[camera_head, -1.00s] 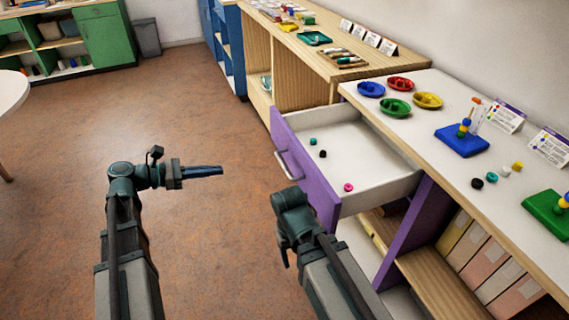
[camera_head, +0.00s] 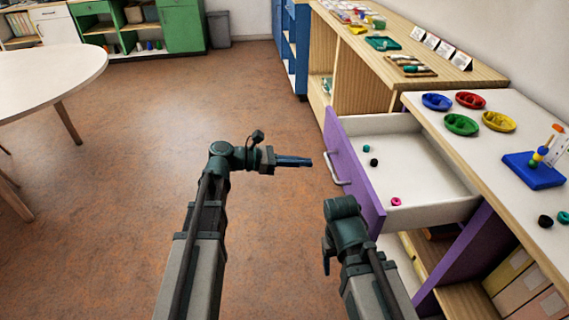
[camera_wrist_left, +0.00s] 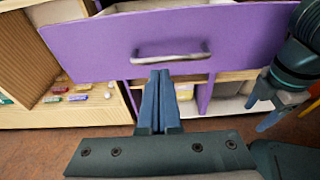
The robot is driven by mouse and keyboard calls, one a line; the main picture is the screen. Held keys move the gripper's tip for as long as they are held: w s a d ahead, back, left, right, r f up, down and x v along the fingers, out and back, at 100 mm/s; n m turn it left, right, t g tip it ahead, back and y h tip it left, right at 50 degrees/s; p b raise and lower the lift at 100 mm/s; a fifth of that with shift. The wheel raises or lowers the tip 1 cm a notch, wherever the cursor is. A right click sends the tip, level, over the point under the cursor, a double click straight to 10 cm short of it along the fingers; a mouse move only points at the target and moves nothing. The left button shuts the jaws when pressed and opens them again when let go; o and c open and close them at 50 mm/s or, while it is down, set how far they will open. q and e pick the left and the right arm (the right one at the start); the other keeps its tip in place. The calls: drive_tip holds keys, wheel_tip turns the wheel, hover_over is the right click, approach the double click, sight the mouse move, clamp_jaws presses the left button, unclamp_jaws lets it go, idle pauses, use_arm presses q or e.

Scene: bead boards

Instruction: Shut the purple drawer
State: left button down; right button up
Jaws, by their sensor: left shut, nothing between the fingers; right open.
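The purple drawer (camera_head: 352,172) stands pulled out of the counter, its white inside open to view with three small beads in it. Its front and silver handle (camera_head: 338,170) face my arms, and the handle (camera_wrist_left: 172,52) also shows in the left wrist view. My left gripper (camera_head: 308,162) is shut and empty, pointing at the drawer front a short way from the handle. In the left wrist view its fingertips (camera_wrist_left: 160,74) show just below the handle. My right gripper (camera_head: 327,262) hangs low before the near end of the drawer front; its fingers are mostly hidden in the head view.
The counter top (camera_head: 455,130) carries colored dishes, a blue board (camera_head: 533,172) and loose beads. Wooden shelves (camera_head: 455,262) lie under the drawer. A white round table (camera_head: 50,75) stands at the far left. The brown floor between is clear.

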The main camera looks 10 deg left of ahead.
use_arm(q)
drive_tip(key=x, duration=0.4)
drive_tip(key=shift+d+b, duration=0.15)
drive_tip(key=shift+b, duration=0.15)
use_arm(e)
drive_tip(key=shift+f, duration=0.4)
use_arm(q)
hover_over(401, 167)
drive_tip(key=shift+s+a, duration=0.15)
drive_tip(key=shift+a, duration=0.25)
drive_tip(key=shift+d, duration=0.3)
use_arm(e)
drive_tip(key=shift+a, duration=0.1)
use_arm(q)
drive_tip(key=shift+w+d, duration=0.15)
drive_tip(key=shift+w, duration=0.05)
drive_tip(key=shift+r, duration=0.1)
drive_tip(key=p+v, duration=0.2)
drive_tip(key=v, duration=1.1)
drive_tip(key=shift+s+p, duration=0.15)
drive_tip(key=shift+p, duration=0.15)
drive_tip(key=shift+v, duration=0.85)
use_arm(e)
drive_tip(key=shift+w+a+r, duration=0.1)
drive_tip(key=shift+a+r, duration=0.25)
drive_tip(key=shift+r, duration=0.35)
drive_tip(key=shift+w+a+r, duration=0.1)
drive_tip(key=shift+a+r, duration=0.25)
drive_tip(key=shift+r, duration=0.3)
